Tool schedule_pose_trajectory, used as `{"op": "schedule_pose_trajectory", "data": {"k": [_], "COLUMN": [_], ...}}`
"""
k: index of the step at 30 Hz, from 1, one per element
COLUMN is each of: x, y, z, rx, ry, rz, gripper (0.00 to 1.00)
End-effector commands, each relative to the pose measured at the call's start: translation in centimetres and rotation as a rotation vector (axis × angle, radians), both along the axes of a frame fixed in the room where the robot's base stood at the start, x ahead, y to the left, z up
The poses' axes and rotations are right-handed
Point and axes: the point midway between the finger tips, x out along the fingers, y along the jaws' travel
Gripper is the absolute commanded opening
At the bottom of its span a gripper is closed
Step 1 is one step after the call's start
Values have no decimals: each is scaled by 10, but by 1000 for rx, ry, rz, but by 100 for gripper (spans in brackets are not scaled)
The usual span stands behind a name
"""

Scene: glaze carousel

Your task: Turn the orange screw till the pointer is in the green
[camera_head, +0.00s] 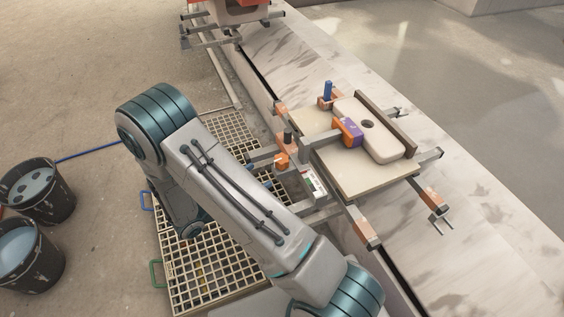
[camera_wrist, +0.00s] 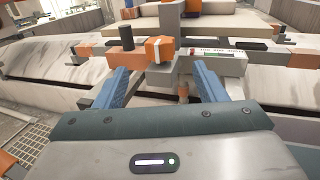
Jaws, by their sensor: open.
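The orange screw head (camera_wrist: 160,49) shows in the wrist view just beyond my gripper, between the fingertips as seen from the wrist. It also shows in the head view (camera_head: 281,163), beside the front of the carousel fixture. My gripper (camera_wrist: 160,72) is open, with its two blue fingers apart and nothing seen held between them. A gauge strip (camera_wrist: 216,52) with green and red marks lies just right of the screw. The gauge also shows in the head view (camera_head: 314,184). Its pointer is too small to read. My arm hides most of the gripper in the head view.
A dark knob (camera_wrist: 126,38) stands left of the screw. A pale board (camera_head: 378,180) carries a white piece (camera_head: 370,130) and a purple and orange clamp (camera_head: 348,131). A floor grate (camera_head: 205,270) lies beneath my arm. Two buckets (camera_head: 38,190) (camera_head: 25,250) stand at left.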

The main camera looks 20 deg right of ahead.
Motion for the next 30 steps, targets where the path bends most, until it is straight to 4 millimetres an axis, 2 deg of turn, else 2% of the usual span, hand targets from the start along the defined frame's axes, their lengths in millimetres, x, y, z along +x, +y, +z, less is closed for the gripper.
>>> {"op": "schedule_pose_trajectory", "data": {"k": [1, 6, 13, 18, 27, 28, 30], "x": [3, 15, 27, 31, 32, 32, 32], "y": [-12, -48, -84, -96, -98, -98, -98], "z": [-1, -2, -1, 0, 0, 0, 0], "rx": [1, 1, 1, 2, 2, 2, 2], "ry": [-2, -2, -2, -2, -2, -2, -2], "rz": [-6, -5, -3, -2, -1, -1, -1], "gripper": [65, 65, 65, 65, 65, 62, 42]}}
